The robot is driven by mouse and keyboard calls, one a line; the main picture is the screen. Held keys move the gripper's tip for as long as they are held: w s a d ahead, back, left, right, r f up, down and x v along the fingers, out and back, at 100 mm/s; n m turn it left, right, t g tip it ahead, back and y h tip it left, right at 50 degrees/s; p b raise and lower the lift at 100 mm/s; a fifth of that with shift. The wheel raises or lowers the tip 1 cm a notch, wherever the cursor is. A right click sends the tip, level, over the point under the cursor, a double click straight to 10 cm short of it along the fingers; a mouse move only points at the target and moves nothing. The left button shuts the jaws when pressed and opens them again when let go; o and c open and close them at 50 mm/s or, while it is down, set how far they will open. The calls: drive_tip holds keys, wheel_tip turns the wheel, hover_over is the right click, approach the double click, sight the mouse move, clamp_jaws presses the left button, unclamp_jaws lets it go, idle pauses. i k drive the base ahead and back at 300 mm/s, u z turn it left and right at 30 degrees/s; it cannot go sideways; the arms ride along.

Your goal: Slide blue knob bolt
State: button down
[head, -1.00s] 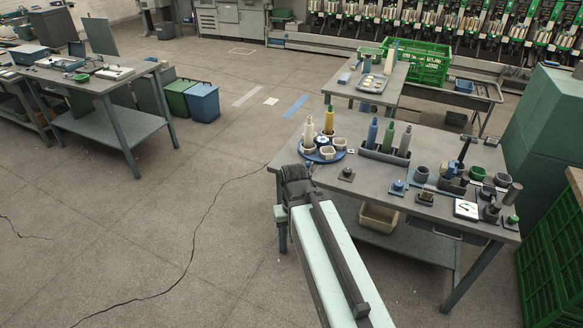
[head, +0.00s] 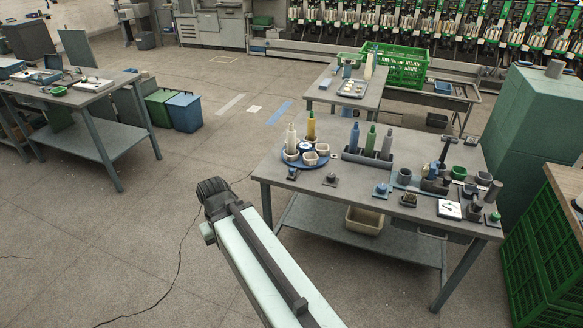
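A small fitting with a blue knob (head: 382,189) sits near the front edge of the grey worktable (head: 340,200), right of its middle. It looks like the blue knob bolt, but it is too small to tell its slide position. Dark little fittings stand beside it: one with a dark knob (head: 331,179) to its left and one (head: 409,201) to its right. Another dark fitting (head: 292,174) is near the table's left front. My pale arm with its dark end joint reaches up from the bottom, left of the table and apart from it. My gripper's fingers do not show.
A blue round tray (head: 291,158) with cones and cups, a grey holder (head: 375,160) with bottles, and several small tools crowd the table. A tan bin (head: 365,221) is on its lower shelf. Green crates (head: 545,260) stand at right. Floor left of the table is free.

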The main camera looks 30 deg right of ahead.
sight(292, 176)
drive_tip(key=i, duration=0.85)
drive_tip(key=u, duration=0.05)
